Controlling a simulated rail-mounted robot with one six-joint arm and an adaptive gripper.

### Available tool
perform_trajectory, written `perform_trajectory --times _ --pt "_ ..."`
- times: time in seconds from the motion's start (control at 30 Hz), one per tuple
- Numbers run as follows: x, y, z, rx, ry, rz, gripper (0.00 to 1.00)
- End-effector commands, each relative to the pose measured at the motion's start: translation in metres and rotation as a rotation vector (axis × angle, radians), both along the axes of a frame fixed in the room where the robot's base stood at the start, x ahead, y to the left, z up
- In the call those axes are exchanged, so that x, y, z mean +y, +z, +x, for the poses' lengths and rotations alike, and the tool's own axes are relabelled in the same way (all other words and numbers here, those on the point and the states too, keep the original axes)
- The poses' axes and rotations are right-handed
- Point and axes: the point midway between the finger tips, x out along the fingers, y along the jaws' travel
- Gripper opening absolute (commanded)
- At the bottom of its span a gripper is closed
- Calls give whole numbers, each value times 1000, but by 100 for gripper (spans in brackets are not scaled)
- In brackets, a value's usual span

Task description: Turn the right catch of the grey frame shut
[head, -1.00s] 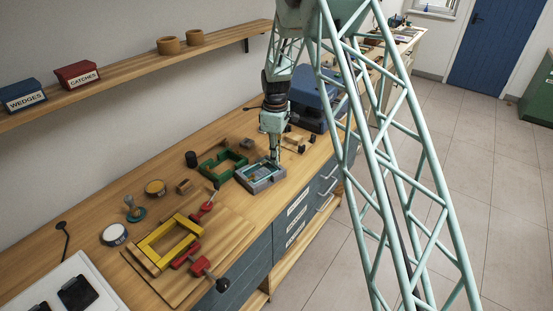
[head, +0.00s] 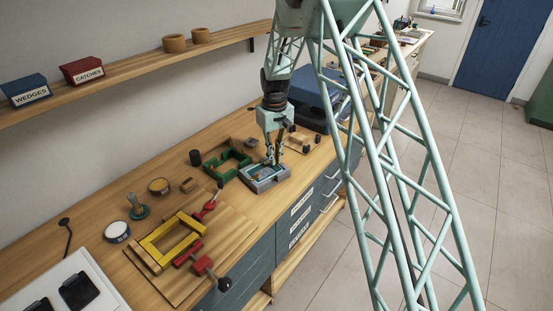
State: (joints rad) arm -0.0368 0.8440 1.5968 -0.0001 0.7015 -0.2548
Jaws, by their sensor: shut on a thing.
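The grey frame (head: 265,187) lies on the wooden bench in the head view, with a bluish picture or panel inside it. My gripper (head: 275,163) points down at the far right part of the frame. Its two fingers come down close together at the frame's edge, shut on the right catch there. The catch is very small and mostly hidden by the fingertips, so its angle cannot be told.
A green frame (head: 224,173) stands just left of the grey one. A yellow frame (head: 152,253) with red clamps (head: 203,265) lies on a board nearer. A blue case (head: 313,115) stands behind my gripper. Drawers line the bench front.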

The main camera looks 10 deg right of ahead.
Motion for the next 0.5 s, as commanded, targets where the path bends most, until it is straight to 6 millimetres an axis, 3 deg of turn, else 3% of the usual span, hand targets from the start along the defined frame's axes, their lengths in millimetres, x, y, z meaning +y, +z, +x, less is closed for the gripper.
perform_trajectory --times 0.5 --pt "8 0 8 -2 -385 0 0"
